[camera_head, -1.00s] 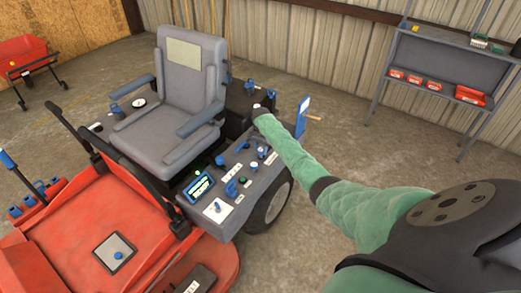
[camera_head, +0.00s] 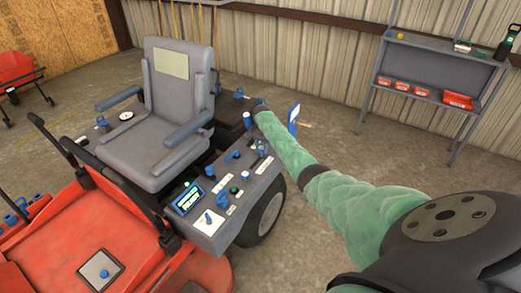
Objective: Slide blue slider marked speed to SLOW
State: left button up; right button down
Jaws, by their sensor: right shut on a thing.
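The red mower's grey control console (camera_head: 228,215) stands right of its seat and carries several blue knobs and levers. Its labels are too small to read, so I cannot tell which control is the blue slider marked speed. A blue lever (camera_head: 208,217) stands on a white plate at the near end. My right gripper (camera_head: 260,106) is at the far end of the console, beside a blue-topped knob (camera_head: 247,120). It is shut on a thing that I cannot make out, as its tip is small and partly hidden. My left gripper is not in view.
The grey seat (camera_head: 180,100) with armrests stands left of the console. A lit display (camera_head: 188,199) is on the console's near side. A blue upright panel (camera_head: 294,115) stands behind my right arm. A shelf (camera_head: 425,72) with red bins stands at the back right. The floor between is clear.

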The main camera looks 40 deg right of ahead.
aim_at(262, 147)
jog(key=shift+w+d+r, duration=0.1)
jog(key=shift+d+r, duration=0.1)
jog(key=shift+r, duration=0.05)
jog(key=c, duration=1)
grip_release()
jog(key=shift+c, duration=0.2)
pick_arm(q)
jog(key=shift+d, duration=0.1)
pick_arm(e)
jog(key=shift+o, duration=0.2)
jog(key=shift+f, duration=0.2)
jog(key=shift+r, duration=0.1)
jog(key=shift+r, duration=0.25)
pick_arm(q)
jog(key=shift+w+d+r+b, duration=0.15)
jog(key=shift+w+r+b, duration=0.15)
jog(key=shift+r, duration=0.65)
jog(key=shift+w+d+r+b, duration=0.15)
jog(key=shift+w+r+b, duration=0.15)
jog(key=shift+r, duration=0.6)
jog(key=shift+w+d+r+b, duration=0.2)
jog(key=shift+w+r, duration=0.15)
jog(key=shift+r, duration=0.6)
pick_arm(e)
jog(key=shift+r, duration=3.55)
